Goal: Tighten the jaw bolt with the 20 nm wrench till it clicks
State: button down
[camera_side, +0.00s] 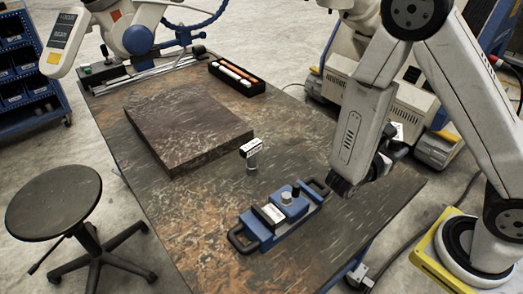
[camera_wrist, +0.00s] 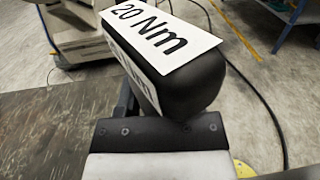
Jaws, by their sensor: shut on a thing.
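The 20 Nm wrench fills the upper middle of the wrist view, as a black rounded head (camera_wrist: 195,85) with white "20 Nm" labels. My gripper (camera_wrist: 160,135) is shut on it just below the head. In the side view my gripper (camera_side: 382,160) is partly hidden by my arm, over the right part of the table, right of the vise. A white label beside it appears to belong to the held wrench (camera_side: 397,131). The blue vise (camera_side: 268,228) lies on the table with a silver round piece (camera_side: 286,198) on top. I cannot tell which piece is the jaw bolt.
A small upright tool with a white-labelled head (camera_side: 251,150) stands behind the vise. A thick dark slab (camera_side: 185,120) and a black tray (camera_side: 237,77) with light pieces are farther back. The table (camera_side: 200,215) is clear left of the vise. A stool (camera_side: 58,205) stands at left.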

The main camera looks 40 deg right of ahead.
jog(key=w+a+f+n+t+y, duration=0.1)
jog(key=w+a+n+t+y, duration=1.05)
jog(key=t, duration=0.55)
jog(key=w+a+n+t+y, duration=0.2)
jog(key=w+a+n+y, duration=0.2)
jog(key=a, duration=0.4)
jog(key=shift+a+f+n+y, duration=0.4)
jog(key=shift+n+y, duration=0.35)
jog(key=shift+n, duration=0.5)
jog(key=shift+s, duration=0.1)
jog(key=shift+f, duration=2.55)
jog(key=shift+f, duration=1.65)
jog(key=shift+m+h, duration=0.5)
jog(key=shift+h, duration=0.3)
